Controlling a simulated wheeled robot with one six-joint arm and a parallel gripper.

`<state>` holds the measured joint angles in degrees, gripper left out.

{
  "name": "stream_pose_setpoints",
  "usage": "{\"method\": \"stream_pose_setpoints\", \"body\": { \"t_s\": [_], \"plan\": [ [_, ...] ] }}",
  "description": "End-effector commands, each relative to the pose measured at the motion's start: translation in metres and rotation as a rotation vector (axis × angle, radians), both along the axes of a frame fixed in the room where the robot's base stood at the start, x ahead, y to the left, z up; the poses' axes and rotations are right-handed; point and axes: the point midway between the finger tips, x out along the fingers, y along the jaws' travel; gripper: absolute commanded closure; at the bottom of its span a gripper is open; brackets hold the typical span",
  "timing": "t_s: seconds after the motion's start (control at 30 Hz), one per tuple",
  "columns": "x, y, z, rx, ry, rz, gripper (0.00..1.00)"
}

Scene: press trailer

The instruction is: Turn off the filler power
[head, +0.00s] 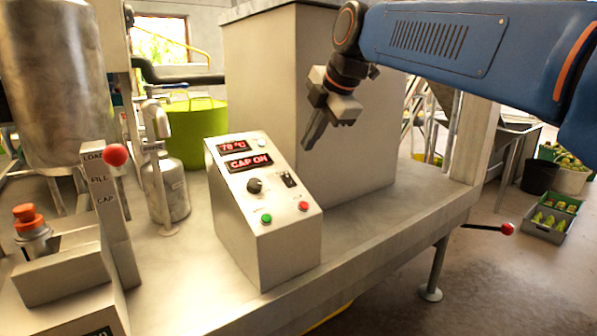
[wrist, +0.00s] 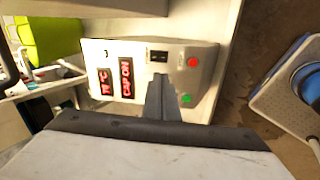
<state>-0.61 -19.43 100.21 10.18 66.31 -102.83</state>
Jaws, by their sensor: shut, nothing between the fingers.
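The filler control box (head: 265,215) stands on the metal bench, its sloped panel facing me. Two red displays read "78 °C" and "CAP ON" (head: 249,161). Below them are a black knob (head: 254,185), a black rocker switch (head: 289,180), a green button (head: 266,219) and a red button (head: 303,206). The wrist view also shows the rocker switch (wrist: 158,56), the red button (wrist: 193,62) and the green button (wrist: 187,99). My gripper (head: 311,143) is shut and empty, above and behind the panel's right side, apart from it. In the wrist view its fingers hide the knob.
A tall metal cabinet (head: 345,120) stands behind the box. A lever with a red ball (head: 115,155) and a bottle with an orange cap (head: 30,220) are at left. A spout and canister (head: 167,188) stand beside the box. A green tub (head: 195,130) is behind. The bench front right is clear.

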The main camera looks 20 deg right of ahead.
Motion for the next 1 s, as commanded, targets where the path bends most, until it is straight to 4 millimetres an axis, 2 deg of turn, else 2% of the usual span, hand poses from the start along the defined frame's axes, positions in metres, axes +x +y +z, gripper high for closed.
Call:
{"method": "stream_pose_setpoints", "body": {
  "t_s": [0.2,0.6,0.77,1.0],
  "plan": [
    [0.012,0.002,0.013,-0.044,-0.024,0.083,1.0],
    [0.013,0.003,0.013,-0.046,-0.026,0.088,1.0],
    [0.02,0.005,0.002,-0.045,-0.023,0.088,1.0],
    [0.041,0.012,-0.031,-0.046,-0.022,0.088,1.0]
  ]
}}
